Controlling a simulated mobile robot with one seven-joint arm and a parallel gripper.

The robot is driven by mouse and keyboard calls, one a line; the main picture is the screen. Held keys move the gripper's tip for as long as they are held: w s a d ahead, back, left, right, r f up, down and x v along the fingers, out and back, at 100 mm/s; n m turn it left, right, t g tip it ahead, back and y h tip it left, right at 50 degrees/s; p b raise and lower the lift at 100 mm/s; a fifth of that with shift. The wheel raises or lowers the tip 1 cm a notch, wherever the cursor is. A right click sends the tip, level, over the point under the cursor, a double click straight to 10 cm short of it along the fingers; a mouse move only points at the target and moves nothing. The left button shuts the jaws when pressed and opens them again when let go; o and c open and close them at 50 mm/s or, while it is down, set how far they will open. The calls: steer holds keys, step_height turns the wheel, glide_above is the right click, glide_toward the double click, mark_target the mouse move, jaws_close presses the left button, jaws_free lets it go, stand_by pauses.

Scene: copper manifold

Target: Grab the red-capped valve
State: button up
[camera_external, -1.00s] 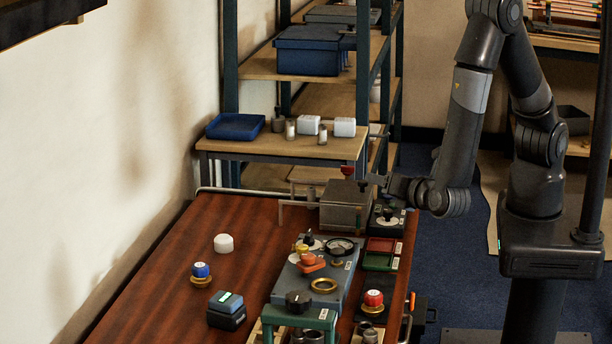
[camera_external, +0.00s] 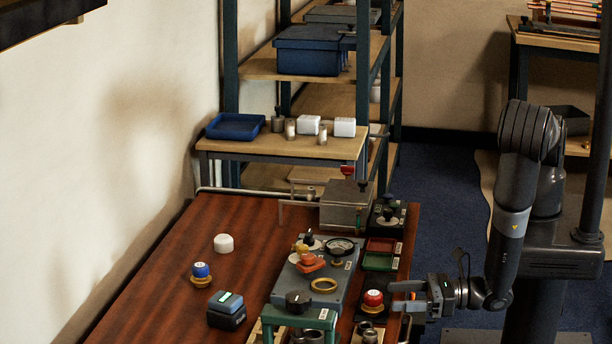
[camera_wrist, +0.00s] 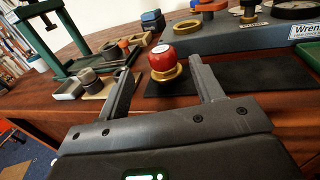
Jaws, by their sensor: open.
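The red-capped valve (camera_external: 373,299) has a round red cap with a white mark on top and a brass collar below. It stands upright at the right edge of the wooden table, beside the grey panel. In the wrist view the valve (camera_wrist: 164,62) lies between and just beyond the two fingers. My gripper (camera_external: 398,296) is open and empty, to the right of the valve at the table's edge. The fingers of my gripper (camera_wrist: 161,75) point toward the valve, one on each side. I cannot tell whether either finger touches it.
A grey panel (camera_external: 348,270) with knobs, a gauge and a brass ring stands left of the valve. A green press frame (camera_external: 300,319) is in front. A blue-capped valve (camera_external: 201,270) and a white cap (camera_external: 223,243) sit further left. The table's left side is mostly clear.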

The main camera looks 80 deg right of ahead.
mark_target(365, 294)
steer(key=w, duration=0.2)
steer(key=shift+w+a, duration=0.3)
steer(key=shift+w, duration=0.1)
steer(key=w, duration=0.5)
steer(key=shift+w+a+r, duration=0.1)
steer(key=shift+a+r, duration=0.2)
steer(key=shift+a, duration=0.1)
steer(key=c, duration=1.1)
